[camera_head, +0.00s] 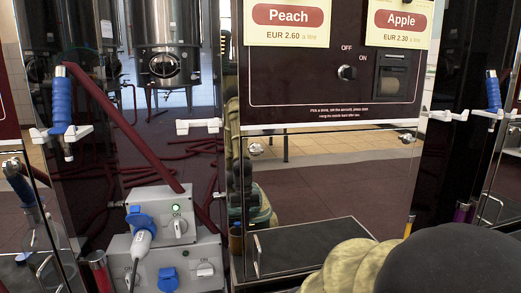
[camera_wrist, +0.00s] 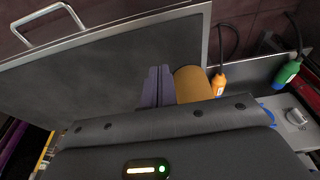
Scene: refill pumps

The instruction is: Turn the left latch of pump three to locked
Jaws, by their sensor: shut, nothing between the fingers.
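The dark pump front (camera_head: 335,85) carries Peach and Apple labels. No pump number is readable. Below it is a glossy panel (camera_head: 330,175) with a small metal fitting, possibly the left latch (camera_head: 255,149), at its upper left. A similar fitting, possibly the right latch (camera_head: 407,138), is at its upper right. Their lock positions are too small to tell. My gripper (camera_wrist: 159,72) shows in the wrist view with its purple-grey fingers together and empty, in front of a dark panel (camera_wrist: 90,80) with a metal handle (camera_wrist: 50,20). Neither latch is clear in that view.
A dark flat tray or lid (camera_head: 310,245) lies below the panel. A grey socket box (camera_head: 160,260) with a blue plug stands at left. The wrist view shows an orange plug (camera_wrist: 218,84), a green plug (camera_wrist: 287,74) and a tan round thing (camera_wrist: 192,83) beside my fingers.

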